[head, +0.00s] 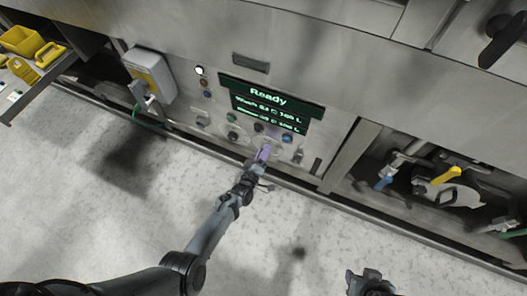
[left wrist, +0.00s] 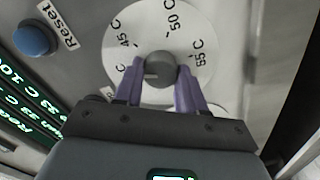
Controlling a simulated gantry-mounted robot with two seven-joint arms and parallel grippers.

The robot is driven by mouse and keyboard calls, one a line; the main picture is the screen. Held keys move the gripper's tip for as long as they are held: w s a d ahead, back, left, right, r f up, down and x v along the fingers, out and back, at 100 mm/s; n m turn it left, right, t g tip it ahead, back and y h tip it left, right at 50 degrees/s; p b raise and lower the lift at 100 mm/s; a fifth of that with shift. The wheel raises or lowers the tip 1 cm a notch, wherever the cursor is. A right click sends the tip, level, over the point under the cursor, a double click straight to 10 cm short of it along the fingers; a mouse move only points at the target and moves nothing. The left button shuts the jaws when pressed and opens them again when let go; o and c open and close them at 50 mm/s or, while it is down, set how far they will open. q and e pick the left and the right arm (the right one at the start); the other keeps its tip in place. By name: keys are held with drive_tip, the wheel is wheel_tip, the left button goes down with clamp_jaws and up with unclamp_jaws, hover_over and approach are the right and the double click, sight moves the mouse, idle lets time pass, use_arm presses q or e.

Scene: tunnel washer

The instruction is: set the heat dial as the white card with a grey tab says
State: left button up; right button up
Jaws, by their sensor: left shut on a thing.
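The heat dial is a white disc (left wrist: 190,25) with a round grey knob (left wrist: 160,68) at its centre, in the left wrist view. A pale mark shows on the knob's lower left. My left gripper (head: 264,152) is at the panel below the lit display; its purple fingers (left wrist: 160,90) are shut on the knob. My right gripper (head: 371,281) is at the bottom edge, away from the panel, its jaws unclear. I cannot make out a white card with a grey tab.
The display (head: 268,105) reads Ready, with smaller lines beneath. A blue Reset button (left wrist: 35,38) is beside the dial. A grey switch box (head: 150,73) is left on the panel. Yellow bins (head: 22,41) stand far left. An open bay with a yellow-handled valve (head: 446,176) is right.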

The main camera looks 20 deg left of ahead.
use_arm(q)
drive_tip(key=shift+r+n, duration=0.1)
drive_tip(key=shift+n, duration=1.6)
drive_tip(key=o, duration=1.1)
drive_tip(key=shift+c, duration=0.2)
drive_tip(key=shift+s, duration=0.1)
drive_tip(key=s+p, duration=0.5)
drive_tip(key=s, duration=0.5)
drive_tip(key=shift+s+a+p, duration=0.3)
drive_tip(key=shift+s, duration=0.05)
